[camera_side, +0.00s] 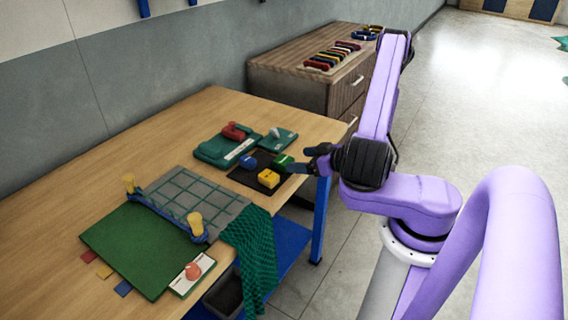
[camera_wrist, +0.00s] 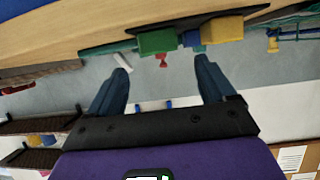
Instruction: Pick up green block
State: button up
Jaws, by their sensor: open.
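The green block (camera_side: 284,160) sits at the right edge of a black mat (camera_side: 240,177) on the wooden table. A blue block (camera_side: 248,162) and a yellow block (camera_side: 268,178) share the mat. My gripper (camera_side: 300,162) is just right of the green block, low at the table edge, partly overlapping it. In the wrist view, which looks upside down, my open fingers (camera_wrist: 160,62) show nothing held. The green block (camera_wrist: 158,41) lies just beyond the fingertips, in line with the gap between them. Whether a finger touches it I cannot tell.
Behind the mat are a green tray with a red item (camera_side: 233,131) and a green box (camera_side: 280,139). A grey grid panel (camera_side: 190,200) and green mat (camera_side: 140,250) lie nearer left. A green net (camera_side: 252,250) hangs off the edge. A wooden cabinet (camera_side: 290,85) stands behind.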

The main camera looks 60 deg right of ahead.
aim_at(283, 158)
jog(key=shift+x, duration=4)
jog(key=c, duration=1.1)
jog(key=shift+r, duration=0.1)
jog(key=shift+r, duration=4.85)
